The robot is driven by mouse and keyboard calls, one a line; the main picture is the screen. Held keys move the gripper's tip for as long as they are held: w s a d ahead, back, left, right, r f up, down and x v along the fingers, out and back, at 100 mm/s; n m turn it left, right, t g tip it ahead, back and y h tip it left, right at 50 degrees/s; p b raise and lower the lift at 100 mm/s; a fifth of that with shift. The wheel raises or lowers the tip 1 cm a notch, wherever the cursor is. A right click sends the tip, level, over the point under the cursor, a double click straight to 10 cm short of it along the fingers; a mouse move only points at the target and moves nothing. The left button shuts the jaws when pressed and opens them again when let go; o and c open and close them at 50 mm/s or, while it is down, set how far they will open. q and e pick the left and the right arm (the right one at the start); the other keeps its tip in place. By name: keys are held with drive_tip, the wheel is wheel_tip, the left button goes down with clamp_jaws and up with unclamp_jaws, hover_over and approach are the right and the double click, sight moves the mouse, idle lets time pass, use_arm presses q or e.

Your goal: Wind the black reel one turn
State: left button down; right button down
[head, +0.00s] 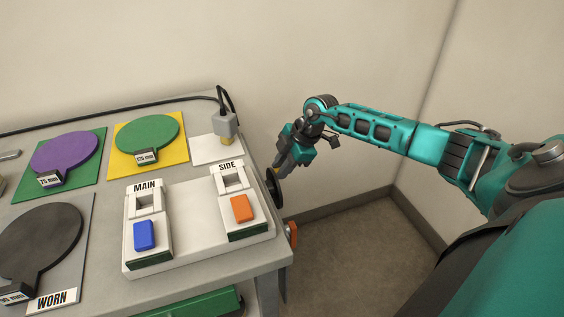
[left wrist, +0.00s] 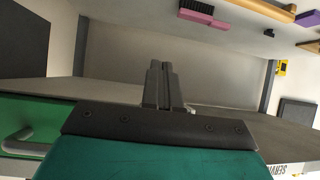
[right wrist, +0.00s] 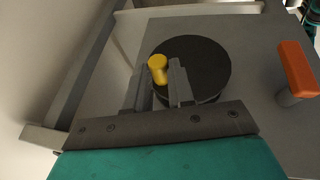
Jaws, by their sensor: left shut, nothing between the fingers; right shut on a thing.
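The black reel (head: 274,188) is a dark disc mounted on the right-hand side of the cart, seen nearly edge-on in the head view. In the right wrist view the reel (right wrist: 208,55) shows as a flat round face with a yellow knob (right wrist: 158,66) in front of it. My right gripper (head: 282,171) is at the reel, its fingers on either side of the yellow knob, shut on it. My left gripper (left wrist: 160,66) shows only in the left wrist view, shut and empty, away from the reel.
An orange handle (right wrist: 297,67) sticks out of the cart side near the reel; it also shows in the head view (head: 292,234). The cart top (head: 106,201) carries coloured plates and a white MAIN/SIDE switch panel (head: 190,216). A wall stands behind; floor right of the cart is clear.

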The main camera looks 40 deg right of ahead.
drive_tip(key=shift+s+r+p, duration=0.25)
drive_tip(key=shift+r+p, duration=0.05)
drive_tip(key=shift+p, duration=0.25)
drive_tip(key=t+p, duration=0.1)
drive_tip(key=p, duration=0.1)
drive_tip(key=s+t+h+p, duration=0.1)
drive_tip(key=t+p, duration=0.1)
drive_tip(key=s+n+t+p, duration=0.1)
drive_tip(key=t+p, duration=0.1)
drive_tip(key=shift+a, duration=0.4)
drive_tip(key=shift+s+t, duration=0.15)
drive_tip(key=shift+t, duration=0.15)
drive_tip(key=c, duration=1)
unclamp_jaws()
drive_tip(key=shift+o, duration=0.2)
